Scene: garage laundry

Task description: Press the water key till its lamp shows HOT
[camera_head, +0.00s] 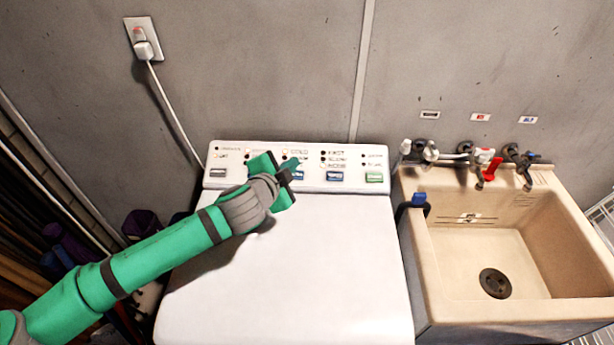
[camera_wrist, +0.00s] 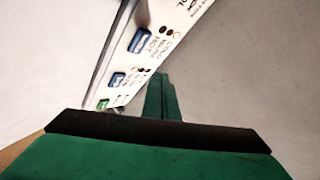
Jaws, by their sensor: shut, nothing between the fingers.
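The water key (camera_head: 298,174) is a blue key on the white washer's control panel (camera_head: 314,185), below the COLD label and partly hidden by my gripper. A lamp beside COLD looks pale and lit; the labels below it are partly covered. In the wrist view the water key (camera_wrist: 141,42) is blue, with HOT printed beside it; its lamps are too small to read surely. My gripper (camera_head: 287,176) is shut and empty, at the panel just left of the key. It also shows in the wrist view (camera_wrist: 159,80), apart from the key in the picture. Contact cannot be told.
Another blue key (camera_head: 335,176) and a green key (camera_head: 374,177) lie to the right, a grey key (camera_head: 217,173) to the left. The washer lid (camera_head: 320,260) is clear. A beige sink (camera_head: 560,250) with taps stands at right. A plug (camera_head: 144,50) is on the wall.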

